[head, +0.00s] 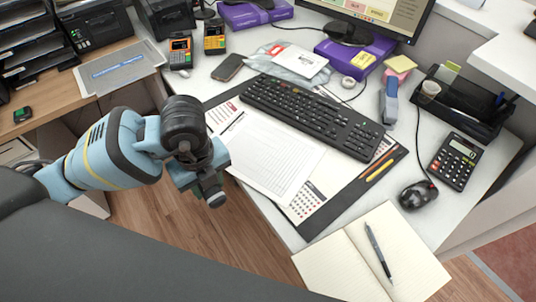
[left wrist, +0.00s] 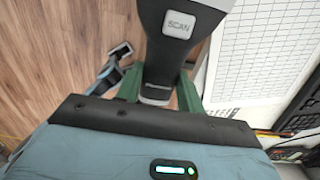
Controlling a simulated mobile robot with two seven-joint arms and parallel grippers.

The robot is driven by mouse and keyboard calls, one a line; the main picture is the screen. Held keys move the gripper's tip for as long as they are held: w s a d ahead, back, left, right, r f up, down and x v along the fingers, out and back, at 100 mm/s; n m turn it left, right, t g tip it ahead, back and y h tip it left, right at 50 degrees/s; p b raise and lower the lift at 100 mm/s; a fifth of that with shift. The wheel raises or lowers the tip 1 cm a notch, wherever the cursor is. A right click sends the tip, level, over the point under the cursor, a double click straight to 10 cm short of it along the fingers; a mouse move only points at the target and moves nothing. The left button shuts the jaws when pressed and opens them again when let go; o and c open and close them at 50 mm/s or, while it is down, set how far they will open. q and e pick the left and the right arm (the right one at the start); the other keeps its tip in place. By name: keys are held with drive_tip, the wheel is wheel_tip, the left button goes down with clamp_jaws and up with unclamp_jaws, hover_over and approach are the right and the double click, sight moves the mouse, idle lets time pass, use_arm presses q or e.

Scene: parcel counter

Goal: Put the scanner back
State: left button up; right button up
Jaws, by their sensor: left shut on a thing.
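The scanner (left wrist: 178,60), dark grey with a pale SCAN button, is between the green fingers of my left gripper (left wrist: 160,88) in the left wrist view. The gripper is shut on its narrow part; the wider part with the button runs out of the top of the view. In the head view my left gripper (head: 206,186) is over the wooden floor beside the desk's left front edge, left of the white form. There the scanner is largely hidden by the gripper and wrist. I cannot make out a scanner holder. My right gripper is not in view.
A wooden counter (head: 50,118) is at left.

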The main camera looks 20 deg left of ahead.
use_arm(q)
drive_tip(key=shift+w+d, duration=0.1)
hover_over(263, 162)
drive_tip(key=shift+s+a+f, duration=0.2)
drive_tip(key=shift+s+f, duration=0.15)
drive_tip(key=shift+f, duration=0.35)
drive_tip(key=shift+w+d, duration=0.2)
drive_tip(key=shift+w, duration=0.1)
drive_tip(key=shift+f, duration=1.75)
drive_tip(key=shift+f+b, duration=0.2)
drive_tip(key=shift+b, duration=0.1)
drive_tip(key=o, duration=1.1)
drive_tip(key=shift+r, duration=0.1)
